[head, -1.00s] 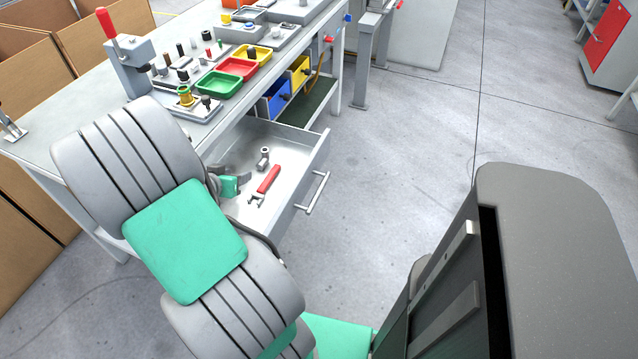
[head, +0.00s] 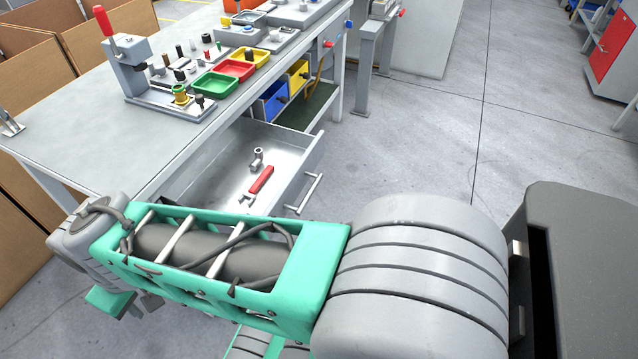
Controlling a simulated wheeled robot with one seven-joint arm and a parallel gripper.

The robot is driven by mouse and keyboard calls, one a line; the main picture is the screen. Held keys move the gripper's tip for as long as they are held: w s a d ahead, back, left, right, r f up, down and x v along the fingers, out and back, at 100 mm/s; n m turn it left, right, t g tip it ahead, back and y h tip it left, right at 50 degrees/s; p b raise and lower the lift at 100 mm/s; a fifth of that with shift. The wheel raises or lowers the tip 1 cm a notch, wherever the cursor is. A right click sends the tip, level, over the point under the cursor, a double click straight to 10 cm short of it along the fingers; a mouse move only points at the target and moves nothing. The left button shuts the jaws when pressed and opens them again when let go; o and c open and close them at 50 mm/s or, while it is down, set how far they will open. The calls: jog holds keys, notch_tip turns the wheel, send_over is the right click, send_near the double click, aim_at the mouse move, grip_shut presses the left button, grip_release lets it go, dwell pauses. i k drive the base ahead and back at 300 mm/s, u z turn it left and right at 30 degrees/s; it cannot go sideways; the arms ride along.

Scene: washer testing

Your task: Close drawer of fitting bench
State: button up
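The fitting bench (head: 75,135) stands at the left with its grey top. Its drawer (head: 222,178) is pulled out toward the right, open, with a bar handle (head: 309,194) on its front. A red-handled tool (head: 261,180) and a small metal fitting (head: 256,159) lie inside. My arm stretches across the foreground, covering the drawer's near corner. What seems to be my gripper (head: 130,302) is at the lower left, below the wrist and apart from the handle. It is mostly hidden behind the arm, so its opening does not show.
A red-levered press (head: 125,60) and green, red and yellow trays (head: 215,84) stand on the bench. Blue and yellow bins (head: 272,100) sit on a shelf beyond the drawer. Brown panels (head: 35,80) stand at the left. The floor (head: 425,140) right of the drawer is clear.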

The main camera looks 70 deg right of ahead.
aim_at(215, 181)
jog(key=z, duration=1.6)
jog(key=k, duration=1.25)
jog(key=u, duration=1)
jog(key=i, duration=1.05)
jog(key=z, duration=0.75)
